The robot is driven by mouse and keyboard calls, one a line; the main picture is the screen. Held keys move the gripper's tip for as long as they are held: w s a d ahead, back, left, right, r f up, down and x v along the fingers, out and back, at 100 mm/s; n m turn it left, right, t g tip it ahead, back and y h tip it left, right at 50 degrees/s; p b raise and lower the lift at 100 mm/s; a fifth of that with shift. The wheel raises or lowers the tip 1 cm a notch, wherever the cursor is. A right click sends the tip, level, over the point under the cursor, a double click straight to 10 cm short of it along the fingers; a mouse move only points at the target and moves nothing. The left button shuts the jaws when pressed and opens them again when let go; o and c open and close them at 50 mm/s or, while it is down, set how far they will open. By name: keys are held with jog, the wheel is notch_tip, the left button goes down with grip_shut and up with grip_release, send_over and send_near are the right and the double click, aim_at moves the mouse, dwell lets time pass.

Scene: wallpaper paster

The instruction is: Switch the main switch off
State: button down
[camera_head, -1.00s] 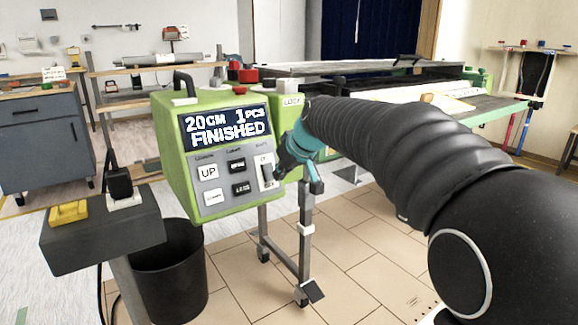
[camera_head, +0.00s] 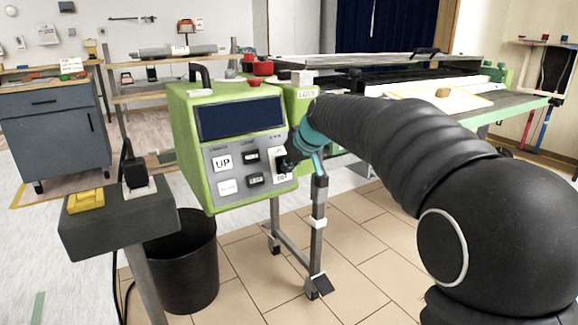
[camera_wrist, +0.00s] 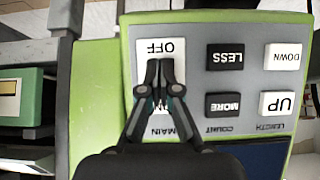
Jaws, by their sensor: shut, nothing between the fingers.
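The main switch (camera_wrist: 174,50) is a white rocker plate marked OFF and MAIN in the wrist view, on the grey panel of a green control box (camera_head: 203,190). In the head view the switch (camera_head: 282,176) is partly covered by my gripper. My gripper (camera_wrist: 160,68) is shut and empty, its fingertips over the middle of the switch, near the OFF end. I cannot tell whether the tips touch it. The display (camera_head: 241,117) on the box is dark and blank. The ON end is mostly hidden behind the fingers.
Beside the switch are the black LESS (camera_wrist: 229,57) and MORE (camera_wrist: 229,105) buttons and the white UP (camera_wrist: 281,104) and DOWN (camera_wrist: 285,57) buttons. A grey post with a yellow block (camera_head: 86,199) and a black bin (camera_head: 182,262) stand front left.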

jog(key=shift+r, duration=0.1)
jog(key=shift+a+r+p, duration=0.1)
jog(key=shift+r+p, duration=0.45)
jog(key=shift+r, duration=0.15)
jog(key=s+f+v, duration=0.1)
jog(key=v, duration=1.2)
jog(key=shift+d+r+p, duration=0.2)
jog(key=shift+d+p, duration=0.1)
jog(key=shift+d, duration=0.2)
jog(key=shift+s, duration=0.1)
